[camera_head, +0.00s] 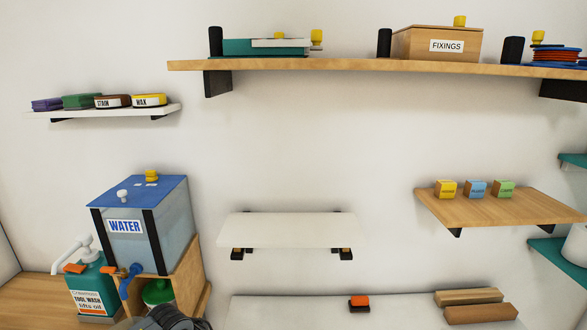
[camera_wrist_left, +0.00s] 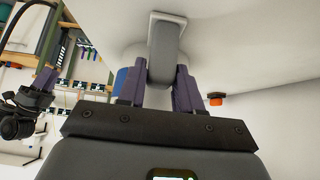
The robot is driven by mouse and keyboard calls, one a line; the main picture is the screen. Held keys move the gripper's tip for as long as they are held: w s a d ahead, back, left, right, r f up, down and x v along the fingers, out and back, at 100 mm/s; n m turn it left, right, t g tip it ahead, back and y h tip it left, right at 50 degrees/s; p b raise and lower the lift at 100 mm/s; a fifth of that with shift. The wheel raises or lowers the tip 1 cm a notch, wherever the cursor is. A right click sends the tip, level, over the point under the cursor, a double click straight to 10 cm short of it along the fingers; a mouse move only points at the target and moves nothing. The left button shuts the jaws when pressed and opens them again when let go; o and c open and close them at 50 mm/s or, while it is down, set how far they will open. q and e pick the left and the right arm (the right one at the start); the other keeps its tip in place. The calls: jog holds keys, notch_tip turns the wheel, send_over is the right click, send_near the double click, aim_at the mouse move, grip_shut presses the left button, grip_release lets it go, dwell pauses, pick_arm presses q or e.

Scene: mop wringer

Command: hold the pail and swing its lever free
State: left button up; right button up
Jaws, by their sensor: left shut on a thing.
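In the left wrist view, my left gripper (camera_wrist_left: 163,72) has its two purple fingers closed on a grey bar-like handle (camera_wrist_left: 162,50) with a squared end. A pale rounded body shows behind the fingers, mostly hidden; I cannot tell whether it is the pail. I cannot pick out the lever with certainty. A second purple-fingered gripper, seemingly my right one (camera_wrist_left: 46,80), shows at the left of that view; its opening is unclear. In the head view, neither gripper's fingers show, and no pail is clearly visible.
In the head view, a white shelf (camera_head: 290,230) is bare. Below it a white surface (camera_head: 270,312) holds an orange and black item (camera_head: 359,303) and wooden blocks (camera_head: 480,314). The blue water tank (camera_head: 150,235) and tool wash jug (camera_head: 92,290) stand at left.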

pick_arm(q)
grip_shut()
jog(key=shift+a+f, duration=0.1)
jog(key=shift+f, duration=0.1)
dwell(0.9)
